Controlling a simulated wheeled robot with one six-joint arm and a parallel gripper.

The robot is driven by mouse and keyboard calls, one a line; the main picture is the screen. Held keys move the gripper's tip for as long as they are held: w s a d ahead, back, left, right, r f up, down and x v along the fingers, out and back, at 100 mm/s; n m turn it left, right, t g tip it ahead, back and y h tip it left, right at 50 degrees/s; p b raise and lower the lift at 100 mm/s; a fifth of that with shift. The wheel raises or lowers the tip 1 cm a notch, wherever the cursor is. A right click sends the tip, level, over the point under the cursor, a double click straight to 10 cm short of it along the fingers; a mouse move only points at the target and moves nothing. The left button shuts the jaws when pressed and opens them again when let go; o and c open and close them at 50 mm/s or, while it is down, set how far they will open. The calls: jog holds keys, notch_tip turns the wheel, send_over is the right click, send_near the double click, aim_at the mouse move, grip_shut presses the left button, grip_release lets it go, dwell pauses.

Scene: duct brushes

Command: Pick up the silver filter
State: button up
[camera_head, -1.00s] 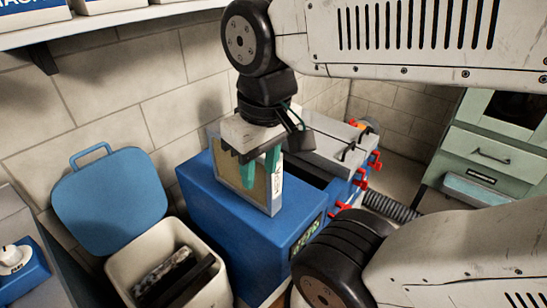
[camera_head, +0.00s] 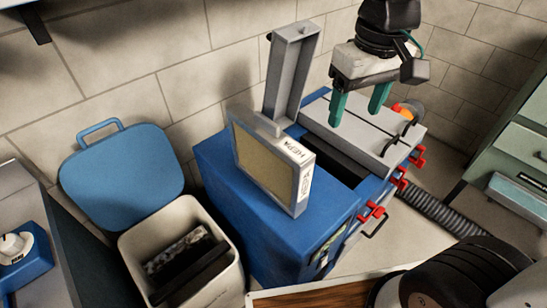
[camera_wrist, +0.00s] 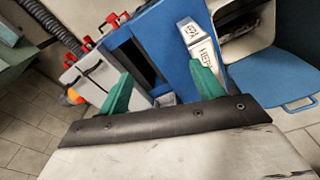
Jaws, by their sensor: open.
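The silver filter (camera_head: 300,185) is a flat square panel with a silver frame, a tan face and a white HEPA label on its edge. It stands upright on top of the blue machine (camera_head: 225,195). In the wrist view its labelled edge (camera_wrist: 197,47) shows near the right finger. My gripper (camera_head: 355,112) has two green fingers pointing down. It is open and empty, to the right of the filter and apart from it, over the machine's grey lid (camera_head: 360,135). The wrist view also shows the gripper (camera_wrist: 160,85) with its fingers spread.
A grey channel-shaped piece (camera_head: 290,75) stands upright behind the filter. Red clamps (camera_head: 400,175) line the machine's right side, beside a ribbed hose (camera_head: 445,215). An open bin (camera_head: 135,250) with a blue lid (camera_head: 120,185) holds dark items at left. A green cabinet (camera_head: 515,145) stands at right.

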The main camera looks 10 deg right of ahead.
aim_at(267, 129)
jog(key=w+a+f+n, duration=0.1)
jog(key=w+a, duration=0.2)
jog(key=a, duration=0.1)
jog(key=w+a+f+n, duration=0.1)
jog(key=w+a, duration=0.1)
jog(key=a, duration=0.2)
jog(key=w+a+f+n, duration=0.1)
jog(key=w+a, duration=0.2)
jog(key=a, duration=0.1)
jog(key=shift+w+a+f+n+g, duration=0.3)
jog(key=f, duration=0.2)
jog(key=a+f, duration=0.1)
jog(key=f, duration=0.4)
jog(key=shift+w+a, duration=0.2)
jog(key=shift+w, duration=0.15)
jog(key=shift+f, duration=0.55)
grip_shut()
